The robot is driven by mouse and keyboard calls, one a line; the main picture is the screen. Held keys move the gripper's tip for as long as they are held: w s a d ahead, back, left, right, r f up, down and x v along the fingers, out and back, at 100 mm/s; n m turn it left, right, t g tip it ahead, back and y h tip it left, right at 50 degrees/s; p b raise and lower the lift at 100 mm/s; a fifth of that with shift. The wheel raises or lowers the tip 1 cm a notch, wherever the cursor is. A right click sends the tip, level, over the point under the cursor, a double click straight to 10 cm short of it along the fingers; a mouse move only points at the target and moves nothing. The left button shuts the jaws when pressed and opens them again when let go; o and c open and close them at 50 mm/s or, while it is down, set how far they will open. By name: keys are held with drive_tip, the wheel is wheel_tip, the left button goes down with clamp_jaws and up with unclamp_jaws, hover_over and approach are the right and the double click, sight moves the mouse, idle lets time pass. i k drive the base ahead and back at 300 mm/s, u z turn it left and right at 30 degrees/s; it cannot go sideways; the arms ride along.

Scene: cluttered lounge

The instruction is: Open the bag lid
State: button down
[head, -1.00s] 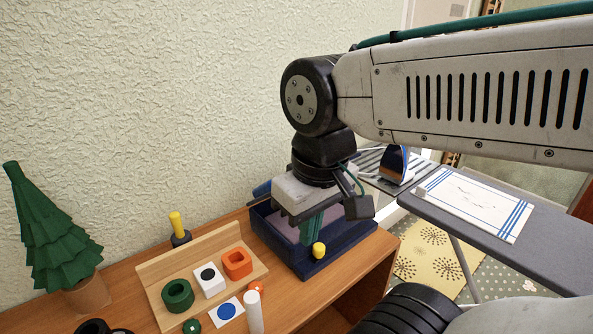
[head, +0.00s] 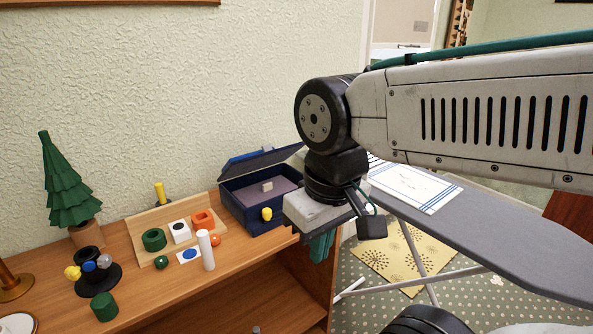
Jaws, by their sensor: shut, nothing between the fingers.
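The dark blue bag (head: 248,221) stands on the wooden sideboard against the wall. Its lid (head: 258,159) is raised at the back and leans toward the wall. The inside shows a mauve bottom with a small pale block (head: 267,187) in it. A yellow knob (head: 267,213) is on the bag's front. My gripper (head: 321,246) is shut and empty, pointing down to the right of the bag, in front of the sideboard's right end. My wrist hides the bag's right end.
The sideboard (head: 200,292) holds a wooden tray (head: 148,217) with coloured shapes, a white cylinder (head: 206,250), a green tree (head: 66,185) and a dark stand with balls (head: 98,276). An ironing board (head: 490,238) with a cloth (head: 415,188) stands at the right.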

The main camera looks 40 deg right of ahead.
sight(269, 157)
drive_tip(key=u, duration=1.45)
drive_tip(key=i, duration=1.1)
drive_tip(key=z, duration=2.15)
